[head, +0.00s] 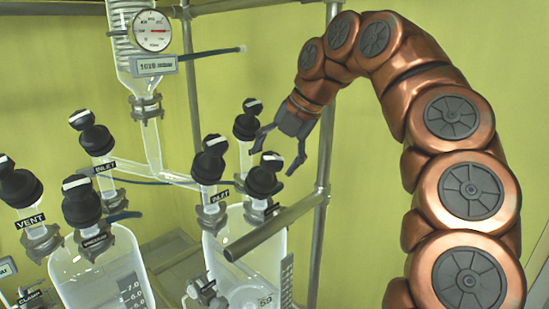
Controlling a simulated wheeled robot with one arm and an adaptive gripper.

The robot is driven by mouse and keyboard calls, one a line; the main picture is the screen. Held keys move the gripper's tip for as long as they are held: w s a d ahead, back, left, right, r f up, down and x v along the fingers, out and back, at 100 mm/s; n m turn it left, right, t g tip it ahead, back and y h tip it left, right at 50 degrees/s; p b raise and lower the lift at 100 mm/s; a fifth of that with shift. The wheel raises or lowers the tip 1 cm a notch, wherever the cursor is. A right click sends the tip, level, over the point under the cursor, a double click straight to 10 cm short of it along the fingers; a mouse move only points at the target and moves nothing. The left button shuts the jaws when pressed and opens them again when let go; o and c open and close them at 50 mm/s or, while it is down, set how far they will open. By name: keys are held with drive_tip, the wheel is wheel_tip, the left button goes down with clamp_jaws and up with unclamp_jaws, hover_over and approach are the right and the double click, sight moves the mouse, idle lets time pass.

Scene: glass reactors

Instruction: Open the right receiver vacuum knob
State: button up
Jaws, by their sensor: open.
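The right receiver (222,255) is a clear glass vessel with several black knobs on top. A black knob with a white top mark (264,179) stands at its right side; its label is not readable, so I cannot confirm that it is the vacuum knob. My gripper (276,160) is open and empty, reaching down from the upper right. Its fingers appear on either side of the top of this knob, but contact and depth are unclear. The right receiver's knob labelled INLET (209,164) is left of my gripper. Another black knob (246,124) stands behind.
The left receiver (90,275) carries several similar knobs, including VENT (18,185). A metal frame post (322,185) stands close behind my gripper, and a horizontal tube (275,230) crosses below. A glass column with a gauge (152,30) rises at upper left.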

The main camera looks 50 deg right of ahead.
drive_tip(key=s+d, duration=0.2)
drive_tip(key=s, duration=1)
drive_tip(key=shift+d+r, duration=0.2)
drive_tip(key=shift+d, duration=0.05)
drive_tip(key=shift+w, duration=0.1)
